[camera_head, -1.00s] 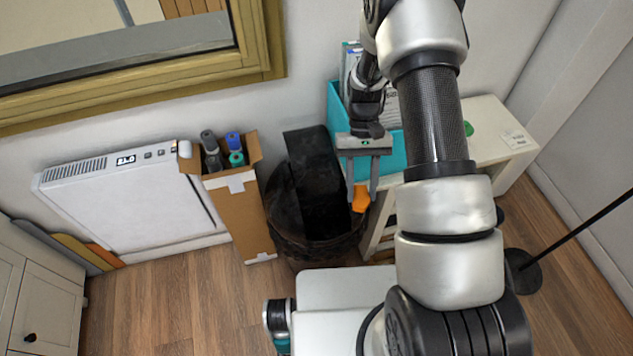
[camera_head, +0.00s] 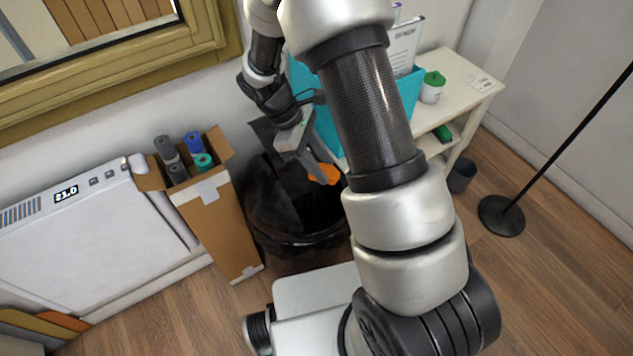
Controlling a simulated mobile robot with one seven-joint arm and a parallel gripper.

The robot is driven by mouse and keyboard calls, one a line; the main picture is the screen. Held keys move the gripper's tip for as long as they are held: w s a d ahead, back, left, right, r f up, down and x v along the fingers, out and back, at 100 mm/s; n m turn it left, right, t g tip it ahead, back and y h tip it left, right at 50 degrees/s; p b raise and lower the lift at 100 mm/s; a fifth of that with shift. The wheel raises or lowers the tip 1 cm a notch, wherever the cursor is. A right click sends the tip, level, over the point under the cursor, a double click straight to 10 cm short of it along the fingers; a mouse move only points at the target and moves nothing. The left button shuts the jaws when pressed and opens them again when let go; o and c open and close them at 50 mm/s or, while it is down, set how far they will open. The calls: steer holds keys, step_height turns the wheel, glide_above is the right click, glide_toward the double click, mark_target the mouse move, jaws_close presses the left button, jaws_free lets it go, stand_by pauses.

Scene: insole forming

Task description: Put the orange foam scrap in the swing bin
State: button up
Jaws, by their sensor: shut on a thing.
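The orange foam scrap (camera_head: 324,174) is held at the fingertips of my gripper (camera_head: 318,170), partly hidden by the fingers. My gripper is shut on it and points down and to the right, over the right part of the swing bin's opening. The bin (camera_head: 290,248) is black and round and stands on the floor against the wall. Its flap (camera_head: 272,195) is tilted up, and the dark inside shows beside it. I cannot tell how high above the rim the scrap is. My arm hides the area to the right of the bin.
A white shelf unit (camera_head: 455,100) with a teal container (camera_head: 408,92) stands behind my arm. A black pole base (camera_head: 502,215) is on the floor at right.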

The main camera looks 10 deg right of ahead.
steer(key=n, duration=0.1)
steer(key=f+n+t+b, duration=0.1)
steer(key=w+n+h+b, duration=0.1)
steer(key=shift+a+f+t, duration=0.2)
steer(key=shift+a+t, duration=0.05)
steer(key=shift+t, duration=0.05)
steer(key=shift+f, duration=0.2)
step_height(320, 180, down, 18)
steer(key=b, duration=1.1)
steer(key=shift+f, duration=0.1)
steer(key=o, duration=1.1)
